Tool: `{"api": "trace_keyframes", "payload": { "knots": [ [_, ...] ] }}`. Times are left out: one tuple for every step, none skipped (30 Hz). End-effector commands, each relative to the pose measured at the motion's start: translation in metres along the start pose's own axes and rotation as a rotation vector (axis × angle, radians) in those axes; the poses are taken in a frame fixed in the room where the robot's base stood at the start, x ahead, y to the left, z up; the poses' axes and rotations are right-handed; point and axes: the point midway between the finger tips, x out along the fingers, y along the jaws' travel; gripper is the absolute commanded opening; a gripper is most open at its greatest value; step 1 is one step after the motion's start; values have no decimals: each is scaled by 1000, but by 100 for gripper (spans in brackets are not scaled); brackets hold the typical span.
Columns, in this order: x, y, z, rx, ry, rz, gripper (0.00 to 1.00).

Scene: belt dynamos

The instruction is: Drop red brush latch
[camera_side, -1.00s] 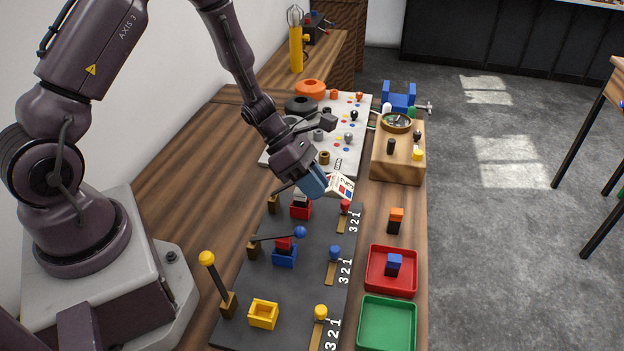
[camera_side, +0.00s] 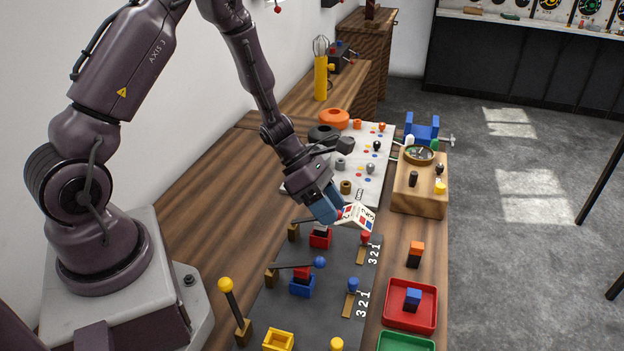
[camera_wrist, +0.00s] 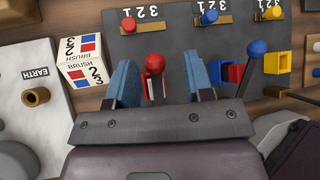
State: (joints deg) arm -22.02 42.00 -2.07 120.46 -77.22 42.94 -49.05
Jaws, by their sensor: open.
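The red brush latch's red ball knob (camera_wrist: 154,64) shows in the wrist view between the two blue fingers of my open gripper (camera_wrist: 159,62). I cannot tell whether a finger touches it. In the side view my gripper (camera_side: 328,210) is above the red brush holder (camera_side: 320,240), which has a pale block in it. The latch's thin arm (camera_side: 305,221) runs from a brass bracket (camera_side: 293,232) toward the gripper and looks low. The fingers mostly hide its knob there.
A white BRUSH card block (camera_side: 357,216) stands right beside the gripper. The blue latch knob (camera_side: 319,262) is low over the blue holder (camera_side: 301,286); the yellow latch knob (camera_side: 225,284) is raised. A red tray (camera_side: 410,320) holds a blue-topped block (camera_side: 412,297).

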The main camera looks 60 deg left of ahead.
Motion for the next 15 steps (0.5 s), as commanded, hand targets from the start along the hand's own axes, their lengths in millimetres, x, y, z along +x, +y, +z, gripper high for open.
{"api": "trace_keyframes", "payload": {
  "knots": [
    [-11, 1, 0, 1, -1, 5, 47],
    [-18, 1, 1, 2, -3, 6, 47],
    [-27, 1, 1, 1, -2, 7, 47],
    [-34, 1, 0, 1, -2, 6, 47],
    [-41, 1, 0, 0, -1, 7, 47],
    [-50, 1, 0, 1, -2, 7, 47],
    [-57, 1, 0, 1, -1, 7, 47],
    [-63, 1, 0, 0, -1, 6, 47],
    [-72, 1, 0, 0, -1, 7, 47],
    [-77, 1, 0, -1, -1, 6, 47],
    [-83, 1, 0, -1, -1, 7, 47],
    [-89, 0, 0, -1, 1, 5, 47],
    [-93, 1, 0, -2, 0, 5, 47],
    [-97, 1, 0, -1, 1, 5, 47],
    [-101, 1, -1, -1, 1, 4, 47]
  ]
}}
